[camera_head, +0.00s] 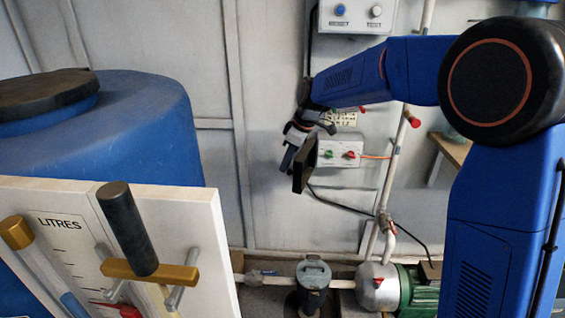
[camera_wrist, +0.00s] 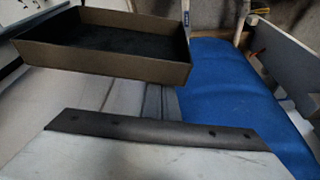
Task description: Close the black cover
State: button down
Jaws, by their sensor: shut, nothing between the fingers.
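The black cover (camera_head: 304,166) stands open in the head view, swung out at the left side of a white control box (camera_head: 340,151) with a green and a red knob. In the wrist view the cover (camera_wrist: 105,55) shows as a shallow dark tray with a brownish rim, at the upper left. My gripper (camera_head: 288,161) is shut and empty, pointing down just left of the cover. Whether it touches the cover cannot be told. A pale block with a dark screwed strip fills the bottom of the wrist view; I cannot tell what it is.
Another white box (camera_head: 357,14) with knobs hangs above. Pipes (camera_head: 391,170) run right of the control box, with a green pump (camera_head: 395,290) below. A blue tank (camera_head: 130,130) and a white gauge board (camera_head: 175,225) stand at left. The wall left of my gripper is clear.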

jog(key=shift+d, duration=0.1)
jog(key=shift+s+d+n, duration=0.45)
jog(key=shift+d+n, duration=0.05)
jog(key=shift+d, duration=0.05)
jog(key=s+d+n+g, duration=0.1)
jog(key=d+n+g, duration=0.2)
jog(key=d+n, duration=0.5)
jog(key=shift+d, duration=4.7)
jog(key=shift+a, duration=0.1)
